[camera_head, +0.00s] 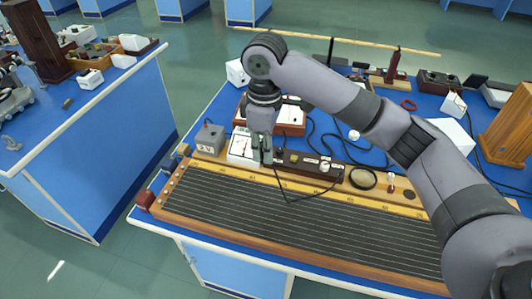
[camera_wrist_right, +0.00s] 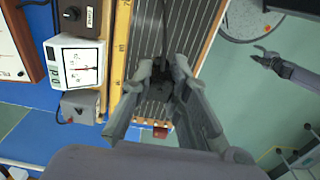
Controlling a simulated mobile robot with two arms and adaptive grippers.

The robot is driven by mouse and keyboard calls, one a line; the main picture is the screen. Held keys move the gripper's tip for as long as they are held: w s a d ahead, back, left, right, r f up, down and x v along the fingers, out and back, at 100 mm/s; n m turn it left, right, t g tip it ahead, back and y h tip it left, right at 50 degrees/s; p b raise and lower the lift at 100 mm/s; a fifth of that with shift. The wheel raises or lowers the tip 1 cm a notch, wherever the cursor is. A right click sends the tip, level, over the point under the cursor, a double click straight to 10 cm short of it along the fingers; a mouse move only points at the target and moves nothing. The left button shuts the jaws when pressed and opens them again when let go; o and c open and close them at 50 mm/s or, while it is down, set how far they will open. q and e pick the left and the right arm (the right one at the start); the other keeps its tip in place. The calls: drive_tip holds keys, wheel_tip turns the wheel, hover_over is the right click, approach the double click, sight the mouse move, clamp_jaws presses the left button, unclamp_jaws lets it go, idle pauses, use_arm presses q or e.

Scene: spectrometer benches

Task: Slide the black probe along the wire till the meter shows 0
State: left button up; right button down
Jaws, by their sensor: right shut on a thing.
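My right gripper (camera_head: 262,157) is over the back edge of the long wooden wire board (camera_head: 172,197), which carries several parallel wires. In the right wrist view its fingers (camera_wrist_right: 172,85) are shut on the black probe (camera_wrist_right: 181,91), with a black lead running up from it. The probe is over the wires; whether its tip touches one is hidden. The white meter (camera_head: 240,147) stands just behind the board, partly behind the gripper. Its dial also shows in the wrist view (camera_wrist_right: 80,63), but the reading is too small to tell. My left gripper (camera_wrist_right: 267,55) is open and empty, away over the floor.
A grey supply box (camera_head: 208,139) stands left of the meter. A dark brown control box (camera_head: 308,163) stands to its right, then a round black-rimmed lens (camera_head: 363,178). Loose black leads cross the bench behind. A second bench (camera_head: 95,130) is at left across a floor gap.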

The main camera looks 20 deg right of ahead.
drive_tip(key=p, duration=0.4)
hover_over(274, 205)
drive_tip(key=w+a, duration=0.2)
drive_tip(key=f, duration=1.6)
drive_tip(key=shift+s+d, duration=0.1)
drive_tip(key=shift+s, duration=0.1)
drive_tip(key=shift+s+f, duration=0.1)
drive_tip(key=shift+f, duration=0.4)
drive_tip(key=shift+f+b, duration=0.6)
drive_tip(key=shift+b, duration=0.45)
drive_tip(key=shift+d+r+p, duration=0.2)
drive_tip(key=shift+p, duration=0.15)
drive_tip(key=shift+s+d+f+p, duration=0.1)
drive_tip(key=shift+s+d+p, duration=0.45)
drive_tip(key=shift+d+p, duration=0.2)
drive_tip(key=shift+s+f+p, duration=0.15)
drive_tip(key=shift+p, duration=0.15)
